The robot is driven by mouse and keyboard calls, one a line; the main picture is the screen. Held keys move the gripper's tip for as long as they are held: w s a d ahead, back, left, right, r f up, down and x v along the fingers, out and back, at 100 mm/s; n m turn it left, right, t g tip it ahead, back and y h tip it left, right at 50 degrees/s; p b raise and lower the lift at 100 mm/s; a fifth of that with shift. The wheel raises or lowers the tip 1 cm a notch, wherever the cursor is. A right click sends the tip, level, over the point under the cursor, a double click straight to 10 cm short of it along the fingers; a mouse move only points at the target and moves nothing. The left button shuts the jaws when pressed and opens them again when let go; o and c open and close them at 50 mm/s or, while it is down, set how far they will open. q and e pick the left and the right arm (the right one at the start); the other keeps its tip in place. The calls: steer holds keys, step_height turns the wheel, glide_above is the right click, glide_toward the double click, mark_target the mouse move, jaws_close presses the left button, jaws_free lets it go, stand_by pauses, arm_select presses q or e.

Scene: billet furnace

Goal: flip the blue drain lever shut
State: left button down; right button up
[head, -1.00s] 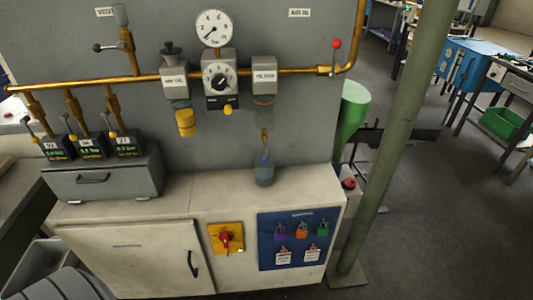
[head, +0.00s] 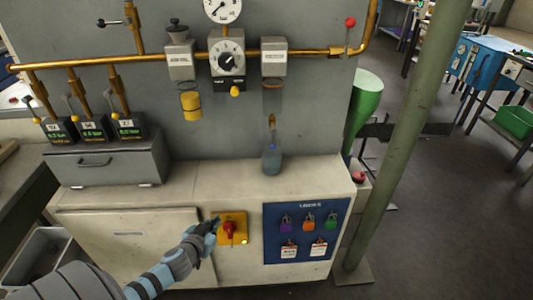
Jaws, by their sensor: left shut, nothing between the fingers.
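My left gripper (head: 211,226) is shut and empty. It is at the left edge of the yellow plate with the red rotary switch (head: 229,230), on the cabinet front; I cannot tell whether it touches. A brass drain fitting (head: 272,121) hangs below the right-hand filter bowl (head: 272,97). Under it a clear bluish bottle (head: 271,160) stands on the cabinet top. My left gripper is well below and left of the drain. My right gripper is not in view.
A brass pipe (head: 130,58) runs across the grey panel above. A drawer unit (head: 105,165) stands at the left of the cabinet top (head: 210,185). A blue lock board (head: 305,213) is right of the switch. A green post (head: 405,130) stands at the right.

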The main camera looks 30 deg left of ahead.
arm_select(q)
steer(key=w+d+r+t+h+b, duration=0.1)
steer(key=w+d+r+t, duration=0.2)
steer(key=r, duration=0.7)
steer(key=w+d+r+t+h+b, duration=0.1)
steer(key=w+d+r+t+h, duration=0.1)
steer(key=r, duration=0.8)
steer(key=shift+w+d+r+m+t, duration=0.4)
steer(key=shift+w+d+t, duration=0.1)
steer(key=shift+d, duration=0.65)
steer(key=p, duration=0.4)
glide_toward(273, 139)
steer(key=w+a+b, duration=0.1)
steer(key=w+b, duration=0.3)
steer(key=w, duration=0.3)
steer(key=shift+f, duration=0.45)
